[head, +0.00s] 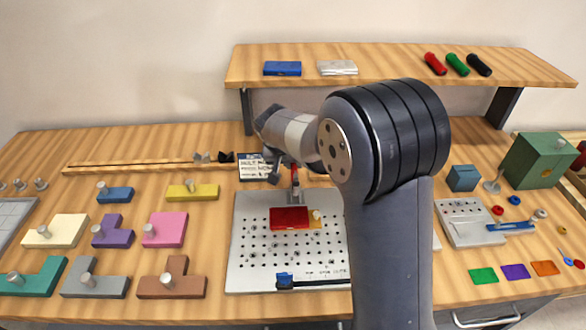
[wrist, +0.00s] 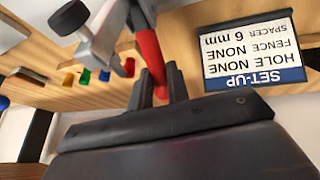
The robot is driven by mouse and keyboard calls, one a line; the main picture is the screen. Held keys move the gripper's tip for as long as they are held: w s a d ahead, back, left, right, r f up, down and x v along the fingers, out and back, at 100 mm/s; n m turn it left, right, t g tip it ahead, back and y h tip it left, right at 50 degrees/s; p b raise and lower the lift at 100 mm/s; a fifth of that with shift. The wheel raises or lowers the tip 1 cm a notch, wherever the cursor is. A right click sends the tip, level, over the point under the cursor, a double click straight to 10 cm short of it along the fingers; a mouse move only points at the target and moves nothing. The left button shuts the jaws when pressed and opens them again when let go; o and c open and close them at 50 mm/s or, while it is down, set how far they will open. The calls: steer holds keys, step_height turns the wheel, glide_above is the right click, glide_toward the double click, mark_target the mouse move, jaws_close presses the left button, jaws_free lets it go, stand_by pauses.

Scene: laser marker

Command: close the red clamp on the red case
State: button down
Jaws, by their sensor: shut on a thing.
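The red case (head: 289,219) lies on the perforated metal plate (head: 250,262) in the head view. The red clamp (head: 294,172) stands at the plate's back edge, just behind the case, with its red handle upright. In the wrist view the red handle (wrist: 149,50) runs down between the two dark fingers of my gripper (wrist: 160,88), which is shut on it. In the head view my gripper (head: 288,170) is partly hidden by my arm. I cannot tell whether the clamp's tip touches the case.
A set-up card (head: 254,167) stands behind the plate; it shows in the wrist view (wrist: 258,50). A yellow piece (head: 316,223) touches the case's right side. A blue clamp (head: 285,280) is at the plate's front edge. My arm hides the plate's right part.

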steer(key=shift+s+r+t+b, duration=0.25)
steer(key=shift+t+b, duration=0.5)
steer(key=shift+b, duration=1.85)
steer(key=shift+s+r+t+b, duration=0.15)
steer(key=shift+s+t+b, duration=0.4)
steer(key=shift+b, duration=2)
steer(key=shift+r+t+b, duration=0.25)
steer(key=shift+t+b, duration=0.15)
steer(key=shift+b, duration=0.2)
steer(key=shift+r, duration=0.1)
steer(key=c, duration=1.3)
jaws_free()
steer(key=shift+c, duration=0.2)
steer(key=v, duration=1)
steer(key=shift+s+a+r+p, duration=0.2)
steer(key=shift+s+p, duration=0.1)
